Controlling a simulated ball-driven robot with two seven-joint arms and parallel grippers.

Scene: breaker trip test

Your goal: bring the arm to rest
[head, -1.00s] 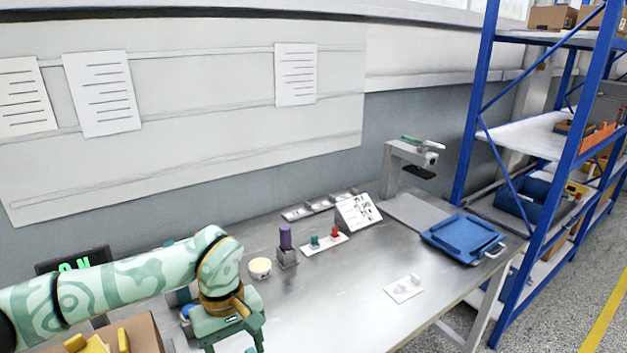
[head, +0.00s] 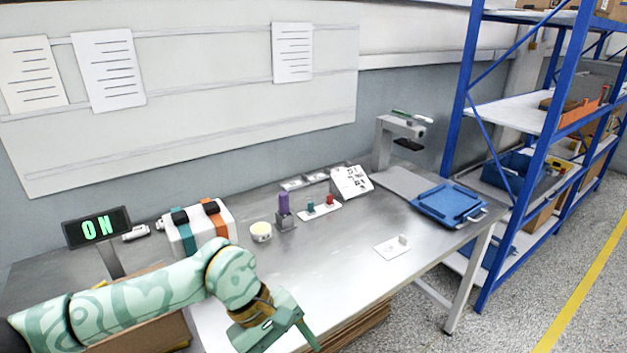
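My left arm, pale green with darker patches, comes in from the left in the head view. Its gripper (head: 276,328) hangs at the front edge of the metal table (head: 330,260), pointing down and to the right. One green finger shows; whether it is open or shut cannot be made out. My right gripper is not in view.
A round tub (head: 261,232), a purple-topped block (head: 284,208) and a plate with teal and red pieces (head: 320,208) stand mid-table. A blue tray (head: 450,204) lies at the right, near a grey stand (head: 383,145). Blue shelving (head: 459,100) stands beyond. The front right tabletop is mostly clear.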

